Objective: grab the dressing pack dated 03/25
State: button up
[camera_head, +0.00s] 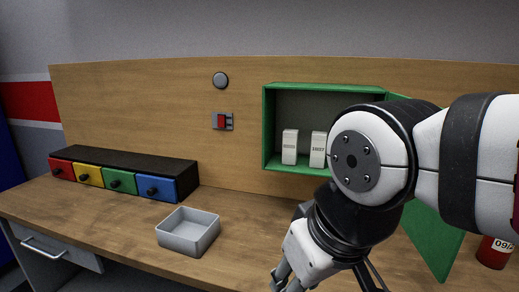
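Two white packs stand upright side by side in an open green cabinet (267,128) on the wooden back panel. The left white pack (289,147) and the right white pack (318,150) carry small dark print that is too small to read, so I cannot tell which is dated 03/25. My arm covers the right part of the cabinet and may hide more packs. My gripper (285,284) points down at the bottom edge, below and in front of the cabinet, apart from the packs. Its fingertips are partly cut off, so its opening is unclear.
The green cabinet door (436,240) hangs open at right, near my arm. A red container (494,254) with a partly visible label stands at far right. A grey tray (188,232) and a drawer unit (125,178) stand left on the wooden bench. A red switch (222,121) is on the panel.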

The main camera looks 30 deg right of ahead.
aim_at(290, 136)
jog(key=k+l, duration=0.15)
jog(key=l, duration=0.2)
jog(key=k+l, duration=0.2)
jog(key=l, duration=0.2)
jog(key=k+l, duration=0.15)
jog(key=l, duration=0.2)
jog(key=k+l, duration=0.2)
jog(key=l, duration=0.2)
jog(key=k+l, duration=0.15)
jog(key=l, duration=0.2)
jog(key=i+j+z, duration=0.15)
jog(key=j, duration=0.25)
jog(key=i+j+z, duration=0.15)
jog(key=j, duration=0.25)
jog(key=j+z, duration=0.15)
jog(key=j, duration=0.3)
jog(key=i, duration=0.05)
